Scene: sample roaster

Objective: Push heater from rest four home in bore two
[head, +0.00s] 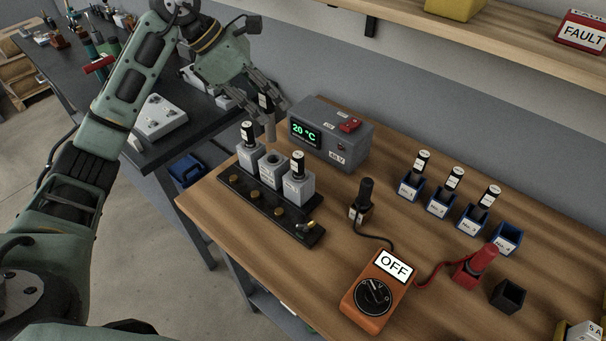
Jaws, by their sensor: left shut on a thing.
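My left gripper (266,98) is shut on a heater (270,128), which has a black labelled top and a grey metal lower part. The heater hangs upright, just behind and above the middle block of a black base (270,208). The base carries three grey blocks in a row. The left block (250,156) and the right block (300,186) each hold a black-topped heater. The middle block (272,172) shows an open, empty bore. The fourth blue rest (506,238) is empty. My right gripper is not in view.
Three blue rests hold heaters (422,160). A grey controller (345,135) reading 20 °C stands close behind the blocks. An orange meter (376,290) marked OFF, a black probe (363,198), a red probe (476,265) and a black holder (508,296) stand to the right.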

